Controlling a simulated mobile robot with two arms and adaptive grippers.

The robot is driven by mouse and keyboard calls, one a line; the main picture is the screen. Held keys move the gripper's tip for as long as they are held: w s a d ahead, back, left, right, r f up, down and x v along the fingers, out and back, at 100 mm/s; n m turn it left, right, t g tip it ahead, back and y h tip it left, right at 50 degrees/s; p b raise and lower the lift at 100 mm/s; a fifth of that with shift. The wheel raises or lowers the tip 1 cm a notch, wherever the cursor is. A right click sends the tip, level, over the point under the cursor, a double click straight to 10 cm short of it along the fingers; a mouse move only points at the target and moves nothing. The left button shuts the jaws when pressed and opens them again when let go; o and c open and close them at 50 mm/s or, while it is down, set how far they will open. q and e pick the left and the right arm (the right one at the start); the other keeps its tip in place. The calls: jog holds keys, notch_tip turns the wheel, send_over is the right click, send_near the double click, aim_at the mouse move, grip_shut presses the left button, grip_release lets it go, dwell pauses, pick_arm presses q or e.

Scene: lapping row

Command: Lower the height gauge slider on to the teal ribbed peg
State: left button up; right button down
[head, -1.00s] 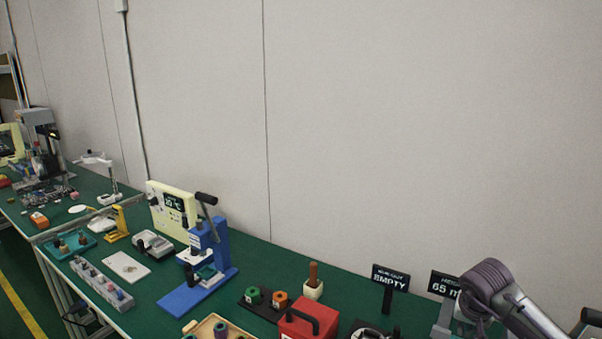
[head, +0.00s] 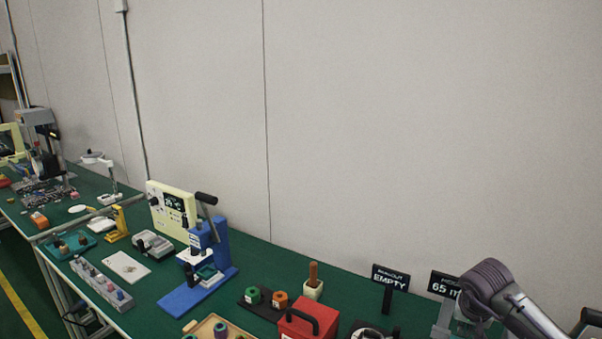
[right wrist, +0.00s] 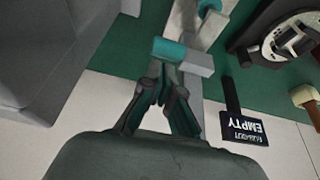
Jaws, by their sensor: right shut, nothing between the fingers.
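The height gauge shows in the right wrist view as a pale grey upright or strip (right wrist: 186,20), with a grey block (right wrist: 198,63) on it. A teal piece (right wrist: 168,49) sits against this block. I cannot tell whether the block is the slider. A second rounded teal part (right wrist: 209,5) is cut by the top edge and may be the ribbed peg. My right gripper (right wrist: 167,72) is shut and empty, its fingertips close below the teal piece; contact is unclear. In the head view my right arm covers most of the gauge. My left gripper is out of view.
A black EMPTY sign (head: 390,277) and a 65 mm sign (head: 444,285) stand by the gauge. A red box with a black handle (head: 309,322), a blue press (head: 208,255) and a wooden tray (head: 207,323) stand to the left.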

jog(key=shift+s+f+b, duration=0.1)
jog(key=shift+f+b, duration=0.65)
jog(key=shift+f, duration=0.35)
dwell(1.0)
jog(key=shift+r+p, duration=1.95)
jog(key=shift+r, duration=1.15)
jog(key=shift+f, duration=0.15)
